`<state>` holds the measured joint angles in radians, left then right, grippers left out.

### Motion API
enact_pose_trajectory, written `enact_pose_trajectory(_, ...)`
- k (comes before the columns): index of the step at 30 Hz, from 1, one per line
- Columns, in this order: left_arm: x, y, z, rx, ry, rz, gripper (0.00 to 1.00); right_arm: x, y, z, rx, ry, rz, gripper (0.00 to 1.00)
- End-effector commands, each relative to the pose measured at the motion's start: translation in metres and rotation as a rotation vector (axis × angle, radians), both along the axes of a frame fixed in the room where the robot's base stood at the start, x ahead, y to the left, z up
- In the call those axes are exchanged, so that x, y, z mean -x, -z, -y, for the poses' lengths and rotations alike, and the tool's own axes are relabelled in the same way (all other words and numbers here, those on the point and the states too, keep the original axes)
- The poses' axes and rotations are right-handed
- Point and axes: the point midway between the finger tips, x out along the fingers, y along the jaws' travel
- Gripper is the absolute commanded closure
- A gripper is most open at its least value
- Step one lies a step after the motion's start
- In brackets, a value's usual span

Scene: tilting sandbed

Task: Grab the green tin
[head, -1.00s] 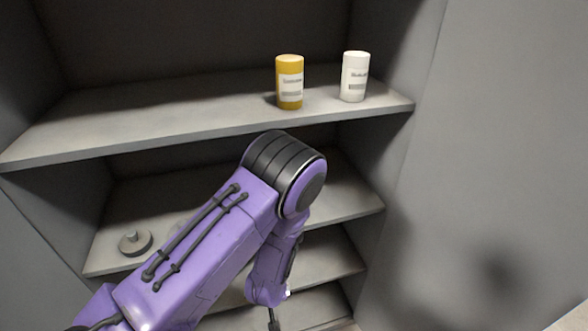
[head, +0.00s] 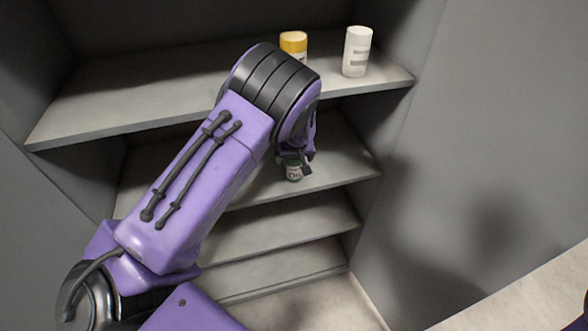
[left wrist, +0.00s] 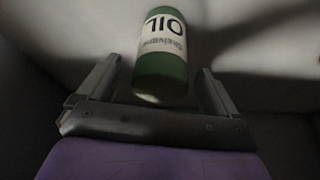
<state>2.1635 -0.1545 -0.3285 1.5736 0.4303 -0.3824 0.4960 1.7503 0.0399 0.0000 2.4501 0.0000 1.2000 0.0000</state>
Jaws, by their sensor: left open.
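The green tin (left wrist: 162,80) has a white label reading OIL and fills the upper middle of the left wrist view. My left gripper (head: 300,163) is at the tin. In the left wrist view its two fingers (left wrist: 158,92) are apart, one on each side of the tin, with gaps showing between finger and tin. My right gripper is not in view.
On the top shelf (head: 130,97) stand an orange bottle (head: 294,43), partly hidden by my arm, and a white bottle (head: 357,52). The second shelf (head: 335,165) has bare room right of the tin. Lower shelves (head: 310,230) look empty where visible. A grey wall bounds the right side.

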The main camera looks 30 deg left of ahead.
Motion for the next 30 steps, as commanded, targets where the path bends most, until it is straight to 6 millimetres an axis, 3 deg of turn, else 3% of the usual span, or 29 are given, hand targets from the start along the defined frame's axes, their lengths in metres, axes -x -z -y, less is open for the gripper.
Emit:
enact_pose_trajectory(1, -0.005, 0.018, -0.005, 0.000, -0.001, -0.001, 0.07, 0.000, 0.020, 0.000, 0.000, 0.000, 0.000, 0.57)
enact_pose_trajectory(4, -0.008, 0.030, -0.008, 0.000, 0.000, -0.001, 0.07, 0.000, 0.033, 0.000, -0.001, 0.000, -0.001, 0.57)
enact_pose_trajectory(13, -0.010, 0.029, -0.010, -0.001, 0.000, -0.001, 0.07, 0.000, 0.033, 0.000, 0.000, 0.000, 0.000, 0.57)
enact_pose_trajectory(14, -0.010, 0.029, -0.010, -0.001, 0.000, -0.001, 0.11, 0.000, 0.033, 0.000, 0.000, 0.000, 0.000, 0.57)
enact_pose_trajectory(20, -0.010, 0.029, -0.010, -0.001, 0.000, -0.001, 0.76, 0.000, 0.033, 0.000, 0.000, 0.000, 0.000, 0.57)
enact_pose_trajectory(30, -0.010, 0.025, -0.010, 0.000, -0.001, 0.000, 0.78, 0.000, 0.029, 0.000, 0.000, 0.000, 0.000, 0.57)
